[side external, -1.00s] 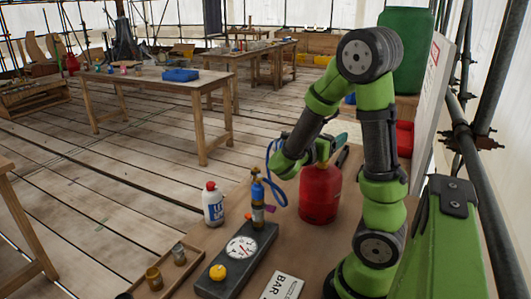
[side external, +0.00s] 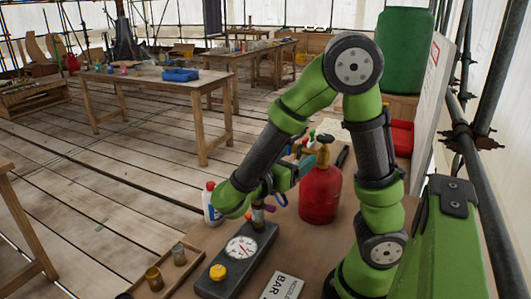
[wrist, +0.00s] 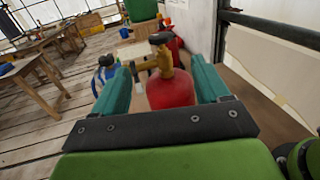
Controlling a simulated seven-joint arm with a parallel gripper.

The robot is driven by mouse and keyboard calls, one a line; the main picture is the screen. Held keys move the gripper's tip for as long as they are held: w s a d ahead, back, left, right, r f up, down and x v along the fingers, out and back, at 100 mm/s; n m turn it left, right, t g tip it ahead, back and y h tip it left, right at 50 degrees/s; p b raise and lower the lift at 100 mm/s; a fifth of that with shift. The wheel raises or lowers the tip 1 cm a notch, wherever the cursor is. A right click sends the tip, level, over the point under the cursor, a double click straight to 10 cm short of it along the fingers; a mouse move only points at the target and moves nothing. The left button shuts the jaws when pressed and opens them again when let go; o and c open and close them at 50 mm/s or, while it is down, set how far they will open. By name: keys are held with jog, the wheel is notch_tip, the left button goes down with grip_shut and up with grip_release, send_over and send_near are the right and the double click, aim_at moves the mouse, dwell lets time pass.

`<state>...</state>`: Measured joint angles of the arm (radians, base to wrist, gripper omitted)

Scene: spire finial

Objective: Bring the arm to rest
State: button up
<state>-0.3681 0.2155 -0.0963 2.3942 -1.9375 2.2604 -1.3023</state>
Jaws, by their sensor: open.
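My gripper (side external: 304,167) points right, with teal fingers, near the top of the red gas bottle (side external: 320,194). In the wrist view my gripper (wrist: 160,70) is open, its two teal fingers far apart with nothing held. The red bottle (wrist: 170,90) and its brass valve (wrist: 164,52) show between the fingers, beyond them; I cannot tell the exact gap.
On the bench are a white bottle with a red cap (side external: 211,203), a dark gauge block (side external: 215,290) with a white dial and yellow knob, a wooden tray (side external: 187,274) with small brass pieces, and a lettered sign (side external: 281,288). Scaffold poles (side external: 490,90) stand at right.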

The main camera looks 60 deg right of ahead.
jog(key=shift+w, duration=0.1)
jog(key=s+a+f+m+t+y, duration=0.2)
jog(key=s+a+f+m+y, duration=0.1)
jog(key=a+f+m+y, duration=0.8)
jog(key=w+a+r+m+t+y, duration=0.2)
jog(key=r+m+t+y, duration=0.2)
jog(key=r, duration=0.2)
jog(key=w+a+r+m+t+y, duration=0.2)
jog(key=r+m+t+y, duration=0.2)
jog(key=r+t, duration=0.1)
jog(key=shift+w+a+r+y, duration=0.15)
jog(key=shift+w+r+y, duration=0.15)
jog(key=shift+r, duration=0.45)
